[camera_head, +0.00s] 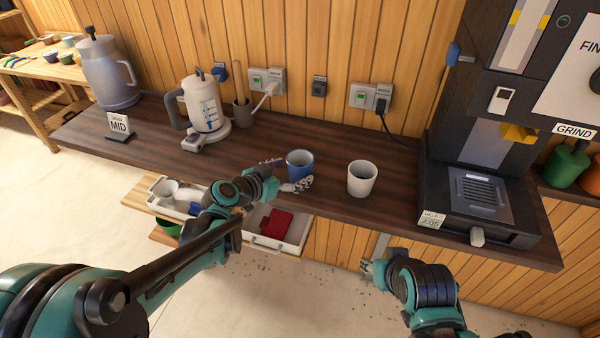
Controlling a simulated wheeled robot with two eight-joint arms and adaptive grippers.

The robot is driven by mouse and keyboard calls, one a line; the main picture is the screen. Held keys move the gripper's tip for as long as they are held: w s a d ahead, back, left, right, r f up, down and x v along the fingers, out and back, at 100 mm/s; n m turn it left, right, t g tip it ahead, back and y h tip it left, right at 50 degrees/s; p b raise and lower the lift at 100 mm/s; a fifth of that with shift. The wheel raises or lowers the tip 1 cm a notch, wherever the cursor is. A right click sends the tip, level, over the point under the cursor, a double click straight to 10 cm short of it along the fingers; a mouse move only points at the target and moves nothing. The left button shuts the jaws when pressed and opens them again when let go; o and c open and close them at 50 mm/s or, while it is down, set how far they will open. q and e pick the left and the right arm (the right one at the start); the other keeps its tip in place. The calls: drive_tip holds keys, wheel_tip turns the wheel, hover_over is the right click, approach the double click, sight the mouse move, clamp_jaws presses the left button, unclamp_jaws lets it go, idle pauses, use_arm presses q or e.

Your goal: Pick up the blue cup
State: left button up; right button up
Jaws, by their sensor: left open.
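The blue cup (300,165) stands upright on the dark wooden counter (234,160). My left gripper (285,176) is at the cup, with one finger at its left side and the other in front of its lower right. The jaws are open around the cup; whether they touch it I cannot tell. My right gripper (372,268) is low in front of the counter, away from the cup. Its fingers are too small to show whether they are open.
A white cup (362,178) stands right of the blue one. A kettle (204,104) and a grey jug (108,74) stand left, the grinder machine (480,190) right. Open drawers (296,234) with a red item (275,223) jut out below my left arm.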

sight(307, 155)
use_arm(q)
drive_tip(key=b+x, duration=0.1)
drive_tip(key=x, duration=0.3)
drive_tip(key=shift+s, duration=0.2)
drive_tip(key=c, duration=1.3)
drive_tip(key=shift+r, duration=0.1)
drive_tip(key=shift+c, duration=0.2)
wheel_tip(307, 155, up, 4)
drive_tip(key=shift+r+p, duration=0.15)
drive_tip(key=shift+p, duration=0.95)
drive_tip(key=s+d+r+p, duration=0.2)
drive_tip(key=d+r, duration=0.4)
drive_tip(key=d, duration=0.5)
drive_tip(key=shift+s+r+p, duration=0.25)
drive_tip(key=shift+s+p, duration=0.15)
drive_tip(key=shift+s, duration=0.5)
